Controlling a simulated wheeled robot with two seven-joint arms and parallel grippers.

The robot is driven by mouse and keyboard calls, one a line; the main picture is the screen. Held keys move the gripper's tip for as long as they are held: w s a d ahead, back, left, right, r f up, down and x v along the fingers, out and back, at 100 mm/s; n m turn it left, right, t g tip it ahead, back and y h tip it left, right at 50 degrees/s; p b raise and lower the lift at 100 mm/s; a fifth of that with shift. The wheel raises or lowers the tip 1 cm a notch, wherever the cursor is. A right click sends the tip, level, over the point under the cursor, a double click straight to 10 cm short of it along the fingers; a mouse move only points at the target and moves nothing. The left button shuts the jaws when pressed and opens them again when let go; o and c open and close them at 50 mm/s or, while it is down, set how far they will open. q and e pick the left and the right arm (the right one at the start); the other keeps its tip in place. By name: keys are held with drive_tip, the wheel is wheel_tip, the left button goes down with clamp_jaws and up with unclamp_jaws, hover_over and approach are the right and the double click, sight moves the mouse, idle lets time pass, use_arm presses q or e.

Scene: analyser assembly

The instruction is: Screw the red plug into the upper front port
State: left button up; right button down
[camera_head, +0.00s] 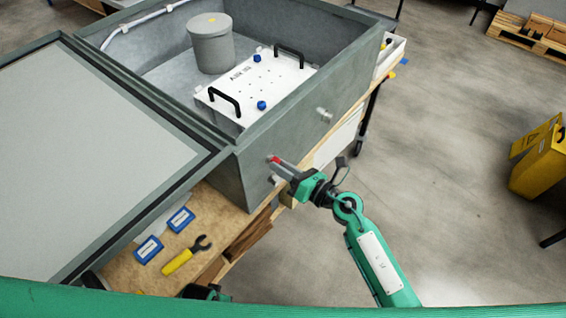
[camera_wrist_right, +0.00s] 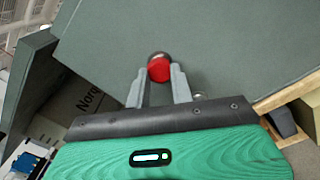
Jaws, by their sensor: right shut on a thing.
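The red plug (camera_head: 274,159) is at the tips of my right gripper (camera_head: 280,163), at the front wall of the grey housing (camera_head: 290,130). In the right wrist view the red plug (camera_wrist_right: 159,70) sits between the two grey fingers (camera_wrist_right: 158,86), with a dark round edge behind it against the wall. The port behind it is hidden, so I cannot tell how deep the plug sits. A small metal fitting (camera_wrist_right: 198,95) shows beside the right finger. A dark and green part at the bottom edge of the head view may be my left gripper; its fingers do not show.
The open housing holds a grey canister (camera_head: 211,45) and a white panel (camera_head: 262,85) with black handles. A pale fitting (camera_head: 323,115) is farther along the front wall. A yellow-handled wrench (camera_head: 180,260) and blue-edged boxes (camera_head: 148,249) lie on the wooden bench (camera_head: 125,275).

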drive_tip(key=shift+m+p, duration=0.95)
drive_tip(key=shift+m, duration=0.25)
drive_tip(key=c, duration=1.2)
unclamp_jaws()
drive_tip(key=shift+o, duration=0.2)
drive_tip(key=shift+s, duration=0.1)
drive_tip(key=v, duration=0.7)
